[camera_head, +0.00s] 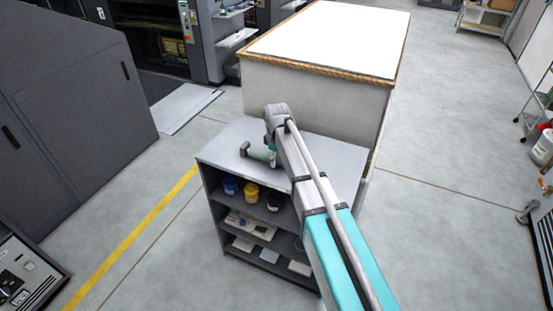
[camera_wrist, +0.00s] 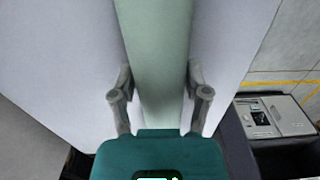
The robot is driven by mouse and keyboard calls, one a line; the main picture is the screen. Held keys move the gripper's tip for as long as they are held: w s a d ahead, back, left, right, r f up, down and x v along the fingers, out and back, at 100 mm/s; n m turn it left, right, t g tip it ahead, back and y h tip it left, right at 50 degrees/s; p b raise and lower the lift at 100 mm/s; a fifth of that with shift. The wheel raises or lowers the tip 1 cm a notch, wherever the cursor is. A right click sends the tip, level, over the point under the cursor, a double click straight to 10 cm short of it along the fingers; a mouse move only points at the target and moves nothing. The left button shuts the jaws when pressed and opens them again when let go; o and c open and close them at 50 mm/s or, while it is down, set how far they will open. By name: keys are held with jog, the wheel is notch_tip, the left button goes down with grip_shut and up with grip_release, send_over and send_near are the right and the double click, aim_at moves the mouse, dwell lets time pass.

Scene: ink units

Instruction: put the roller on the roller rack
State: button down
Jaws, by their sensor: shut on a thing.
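The roller (camera_head: 262,154) is a pale green cylinder at the grey top of a shelf unit in the head view, partly hidden by my arm. A dark grey piece shows at its left end. In the wrist view the roller (camera_wrist: 158,45) runs from the top edge down between my two fingers. My gripper (camera_wrist: 160,92) is shut on it, with a finger on each side. In the head view my gripper is mostly hidden behind my wrist. I cannot tell whether the roller touches the top. I cannot pick out a roller rack.
The grey shelf unit (camera_head: 222,147) holds blue, yellow and dark jars (camera_head: 251,193), with devices below. A large white-topped table (camera_head: 330,40) stands behind it. Dark grey machines (camera_head: 75,100) stand at the left. Open floor (camera_head: 440,170) lies to the right, with a white bucket (camera_head: 542,147) at the edge.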

jog(key=shift+r, duration=0.15)
notch_tip(320, 180, up, 2)
jog(key=shift+r+p, duration=0.1)
jog(key=shift+p, duration=1.05)
jog(key=s+d+r+p, duration=0.4)
jog(key=s+r+p, duration=0.6)
jog(key=s, duration=0.3)
jog(key=shift+s+d+r, duration=0.15)
jog(key=shift+s+r, duration=0.05)
jog(key=shift+r, duration=0.05)
jog(key=shift+p, duration=0.3)
notch_tip(320, 180, up, 12)
jog(key=p, duration=1.2)
jog(key=shift+r, duration=0.25)
